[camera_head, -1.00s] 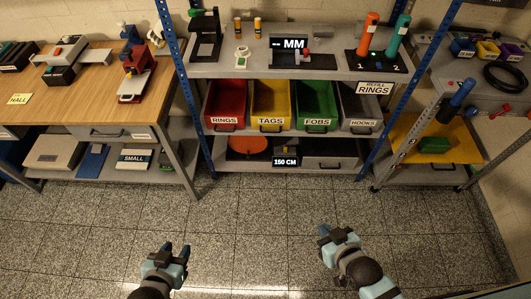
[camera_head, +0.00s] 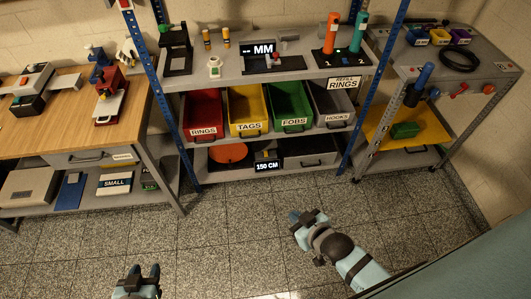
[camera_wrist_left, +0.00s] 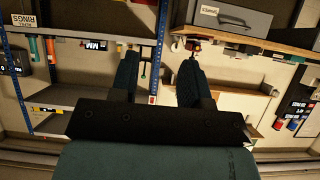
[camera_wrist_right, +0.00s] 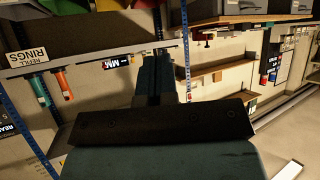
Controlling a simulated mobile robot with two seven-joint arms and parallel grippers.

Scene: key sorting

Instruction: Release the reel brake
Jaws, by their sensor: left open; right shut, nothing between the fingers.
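No part is labelled as a reel brake, and I cannot tell which one it is. An orange disc (camera_head: 228,152), perhaps the reel, lies on the shelf unit's bottom level, left of a black display (camera_head: 266,166) reading 150 CM. A red lever (camera_head: 461,89) sits on the front of the grey cart (camera_head: 487,68) at right. My left gripper (camera_head: 143,272) is open and empty over the floor, low in the head view; its spread fingers show in the left wrist view (camera_wrist_left: 157,82). My right gripper (camera_head: 303,219) is shut and empty over the floor in front of the shelves.
The shelf unit holds red, yellow, green and grey bins, including the red RINGS bin (camera_head: 203,132). A wooden bench (camera_head: 60,120) stands at left. A black coil (camera_head: 459,60) and a blue handle (camera_head: 419,82) are at the cart. The tiled floor (camera_head: 240,225) before the shelves is clear.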

